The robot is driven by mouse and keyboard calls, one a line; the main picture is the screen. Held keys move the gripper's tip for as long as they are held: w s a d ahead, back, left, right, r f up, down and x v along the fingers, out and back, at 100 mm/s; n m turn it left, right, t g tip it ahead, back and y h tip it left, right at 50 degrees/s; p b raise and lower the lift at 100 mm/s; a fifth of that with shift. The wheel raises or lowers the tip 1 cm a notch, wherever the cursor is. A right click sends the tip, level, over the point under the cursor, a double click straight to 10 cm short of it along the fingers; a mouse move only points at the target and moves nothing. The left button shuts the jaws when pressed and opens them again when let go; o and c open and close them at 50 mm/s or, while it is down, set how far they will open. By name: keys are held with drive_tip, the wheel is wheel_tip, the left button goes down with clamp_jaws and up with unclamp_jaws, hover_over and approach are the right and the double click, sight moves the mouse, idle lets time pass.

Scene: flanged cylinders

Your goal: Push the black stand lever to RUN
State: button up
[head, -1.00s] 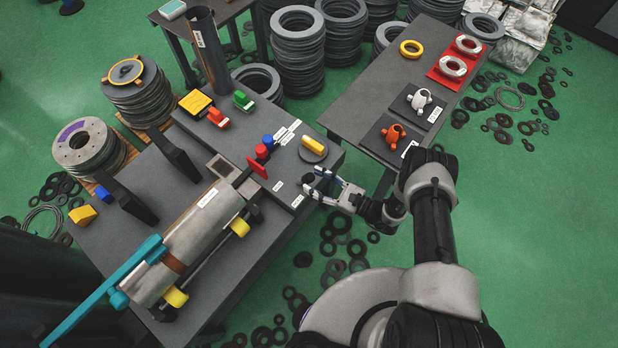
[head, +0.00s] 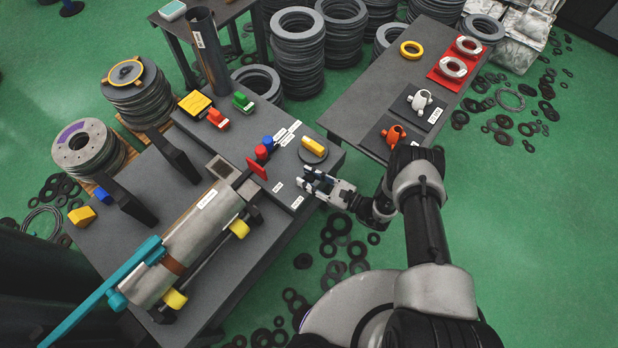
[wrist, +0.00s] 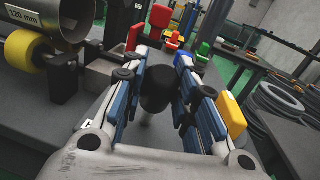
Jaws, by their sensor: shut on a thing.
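The black stand lever shows in the wrist view as a rounded black knob (wrist: 158,90) on a short grey stem, standing up from the grey bench top. My gripper (wrist: 169,84) has its blue-padded fingers on both sides of the knob and is shut on it. In the head view my gripper (head: 313,180) is at the right edge of the bench, below the yellow handle on its round dark base. There the fingers mostly hide the lever. Small white labels (head: 277,186) lie on the bench beside it, too small to read.
A red upright paddle (head: 257,168) stands left of my gripper. The yellow handle (head: 312,146) is close behind it. A large grey cylinder (head: 190,240) lies on yellow rollers at the left. A second table (head: 350,115) with small parts stands to the right.

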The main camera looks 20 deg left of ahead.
clamp_jaws()
drive_tip(key=shift+r, duration=0.1)
drive_tip(key=shift+w+a+r+g+h+p, duration=0.15)
drive_tip(key=shift+w+a+r+h+p, duration=0.1)
drive_tip(key=shift+a+h+p, duration=0.3)
drive_tip(key=shift+w+a+r+g+h+p, duration=0.15)
drive_tip(key=shift+a+r+h+p, duration=0.1)
drive_tip(key=shift+a+h+p, duration=0.25)
drive_tip(key=shift+w+a+f+m+g+h, duration=0.2)
drive_tip(key=shift+w+a+g+h, duration=0.3)
drive_tip(key=shift+a+h, duration=0.75)
drive_tip(key=shift+w+a+f+m+g+h, duration=0.15)
drive_tip(key=shift+w+a+f+g+h, duration=0.3)
drive_tip(key=shift+a+h, duration=0.8)
drive_tip(key=shift+w+a+f+m+g+h, duration=0.2)
drive_tip(key=shift+w+a+h, duration=0.45)
drive_tip(key=shift+a+h, duration=0.6)
drive_tip(key=shift+r, duration=0.15)
drive_tip(key=o, duration=0.7)
unclamp_jaws()
